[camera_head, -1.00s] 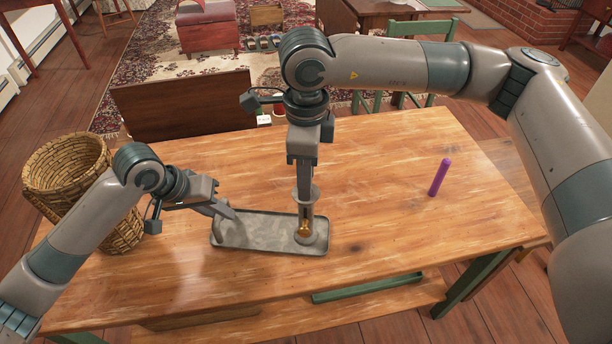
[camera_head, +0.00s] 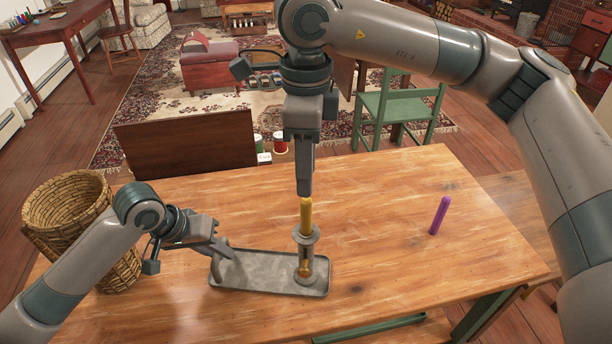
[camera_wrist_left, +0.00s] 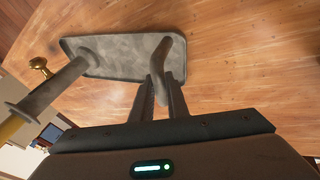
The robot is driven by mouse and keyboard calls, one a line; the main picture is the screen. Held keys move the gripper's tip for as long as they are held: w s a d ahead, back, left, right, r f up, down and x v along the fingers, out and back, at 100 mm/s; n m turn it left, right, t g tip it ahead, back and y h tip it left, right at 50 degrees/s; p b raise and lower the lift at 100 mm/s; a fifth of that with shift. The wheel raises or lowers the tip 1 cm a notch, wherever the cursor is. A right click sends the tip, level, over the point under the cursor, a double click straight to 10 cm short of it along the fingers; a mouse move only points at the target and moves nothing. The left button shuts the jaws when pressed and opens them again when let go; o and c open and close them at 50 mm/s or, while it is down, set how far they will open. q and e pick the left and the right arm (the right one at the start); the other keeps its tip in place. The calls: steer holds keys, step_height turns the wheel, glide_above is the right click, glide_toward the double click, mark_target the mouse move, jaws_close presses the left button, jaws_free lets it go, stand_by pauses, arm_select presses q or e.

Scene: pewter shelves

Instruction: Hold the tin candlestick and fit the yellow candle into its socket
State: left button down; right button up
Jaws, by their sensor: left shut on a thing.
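The tin candlestick (camera_head: 258,272) has a long grey tray, an upright tube at its right end and a small brass knob (camera_head: 303,268). The yellow candle (camera_head: 306,216) stands upright in the top of the tube; its lower part is hidden inside. My left gripper (camera_head: 228,252) is shut on the upright grey handle at the tray's left end. The left wrist view shows this handle (camera_wrist_left: 164,62) between the fingers (camera_wrist_left: 160,88). My right gripper (camera_head: 305,190) points down just above the candle's top. Its fingers are seen edge-on, so contact and opening cannot be told.
A wicker basket (camera_head: 70,210) stands at the left edge behind my left arm. The tabletop between candlestick and purple candle is clear.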

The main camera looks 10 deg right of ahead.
stand_by(0.4)
arm_select(q)
steer(key=c, duration=1.7)
jaws_free()
steer(key=shift+o, duration=0.2)
steer(key=v, duration=1.2)
